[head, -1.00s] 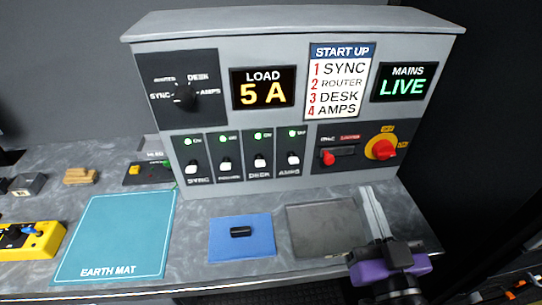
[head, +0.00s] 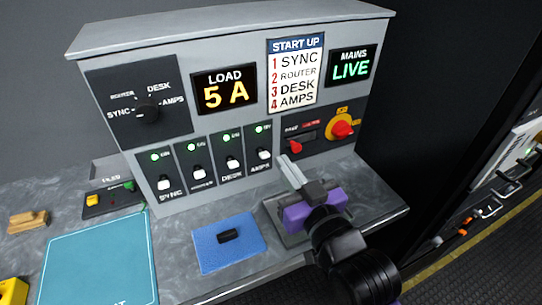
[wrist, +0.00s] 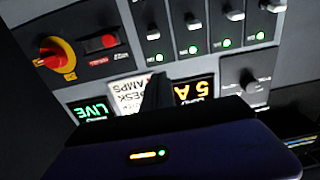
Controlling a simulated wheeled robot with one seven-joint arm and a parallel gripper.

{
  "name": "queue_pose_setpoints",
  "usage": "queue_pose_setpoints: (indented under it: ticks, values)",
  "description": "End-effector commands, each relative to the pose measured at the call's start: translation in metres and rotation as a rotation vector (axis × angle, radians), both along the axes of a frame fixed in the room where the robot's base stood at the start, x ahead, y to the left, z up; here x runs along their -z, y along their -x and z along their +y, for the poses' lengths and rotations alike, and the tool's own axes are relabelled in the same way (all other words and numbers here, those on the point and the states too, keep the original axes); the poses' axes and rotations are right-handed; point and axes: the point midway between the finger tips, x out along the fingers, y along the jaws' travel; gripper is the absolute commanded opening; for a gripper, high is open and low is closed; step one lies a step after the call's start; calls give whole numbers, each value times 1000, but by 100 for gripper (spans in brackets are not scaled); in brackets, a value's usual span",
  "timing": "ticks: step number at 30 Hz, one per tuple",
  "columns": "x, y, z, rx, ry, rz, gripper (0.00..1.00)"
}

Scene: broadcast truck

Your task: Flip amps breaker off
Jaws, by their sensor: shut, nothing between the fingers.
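The amps breaker (head: 264,154) is the rightmost of the row of breakers on the grey panel. It has a white lever, and the green light above it is lit. In the wrist view, turned upside down, the amps breaker (wrist: 152,33) is the leftmost of the row, with its green light lit. My gripper (head: 288,165) is shut and empty. Its fingertips are just right of and slightly below the amps lever in the head view, seemingly apart from it; depth is hard to tell. In the wrist view the dark fingers overlap the start-up card.
The sync (head: 164,183), router (head: 198,173) and desk (head: 233,164) breakers also have green lights. A blue mat (head: 215,262) with a black piece lies on the counter.

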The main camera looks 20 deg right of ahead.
Motion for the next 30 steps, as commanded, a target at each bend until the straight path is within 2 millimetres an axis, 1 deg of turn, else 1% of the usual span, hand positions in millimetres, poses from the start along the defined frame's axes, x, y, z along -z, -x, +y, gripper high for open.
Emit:
queue_pose_setpoints:
  ticks: [5, 12, 20, 21, 24, 30]
  values:
    - [-3, -18, 0, 0, 1, -3, 0]
    - [-3, -62, 0, 0, 0, -1, 0]
    - [-2, -102, 0, 0, 1, -1, 0]
    - [8, -97, 0, 0, -1, 5, 0]
    - [20, -92, 0, 1, 0, 4, 0]
    - [35, -87, 0, 0, -1, 1, 0]
